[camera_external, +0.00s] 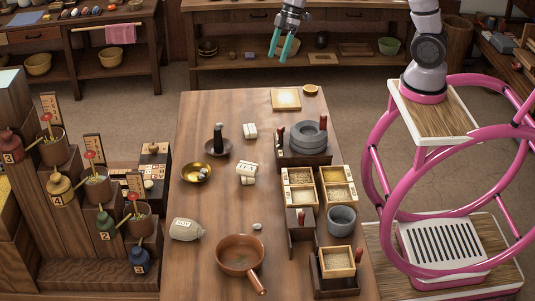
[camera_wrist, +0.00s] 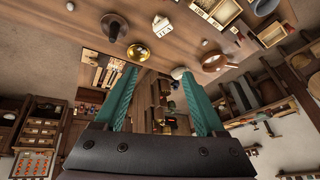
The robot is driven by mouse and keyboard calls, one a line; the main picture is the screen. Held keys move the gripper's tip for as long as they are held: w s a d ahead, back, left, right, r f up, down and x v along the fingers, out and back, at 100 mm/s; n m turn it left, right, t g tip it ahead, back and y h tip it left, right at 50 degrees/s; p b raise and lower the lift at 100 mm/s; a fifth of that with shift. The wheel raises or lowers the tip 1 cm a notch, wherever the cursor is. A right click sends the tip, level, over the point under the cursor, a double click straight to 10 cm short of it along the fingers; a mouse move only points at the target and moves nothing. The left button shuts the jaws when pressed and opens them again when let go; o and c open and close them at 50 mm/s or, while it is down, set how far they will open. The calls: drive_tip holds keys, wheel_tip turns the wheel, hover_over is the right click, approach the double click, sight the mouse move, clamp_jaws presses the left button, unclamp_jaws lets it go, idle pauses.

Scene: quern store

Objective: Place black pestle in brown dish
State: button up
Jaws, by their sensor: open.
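The black pestle (camera_external: 218,136) stands upright in the dark brown dish (camera_external: 230,148), at the upper left of the wooden table. In the wrist view the dish (camera_wrist: 123,22) and the dark pestle (camera_wrist: 113,29) show at the top, left of centre. My gripper (camera_external: 278,55) is raised beyond the table's far edge, well apart from both. Its teal fingers are spread with nothing between them, as the wrist view also shows (camera_wrist: 157,80).
A brass bowl (camera_external: 196,173) sits just below the dish. White blocks (camera_external: 250,130), a jar (camera_external: 186,229) and a brown pan (camera_external: 240,254) are on the table (camera_external: 205,108). A stone quern (camera_external: 308,137) and wooden boxes line its right side.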

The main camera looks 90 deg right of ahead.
drive_tip(key=s+a+r+m+t, duration=0.1)
drive_tip(key=s+r+m, duration=0.2)
drive_tip(key=s, duration=0.6)
drive_tip(key=s+a+r+m+t+h, duration=0.1)
drive_tip(key=s+r+m, duration=0.2)
drive_tip(key=s+r, duration=0.5)
drive_tip(key=s+a+r+m+t, duration=0.1)
drive_tip(key=s+r, duration=0.4)
drive_tip(key=s, duration=0.5)
drive_tip(key=shift+s+a+r+m+h, duration=0.25)
drive_tip(key=shift+a+m, duration=0.25)
drive_tip(key=shift+m, duration=0.7)
drive_tip(key=shift+w+f, duration=0.1)
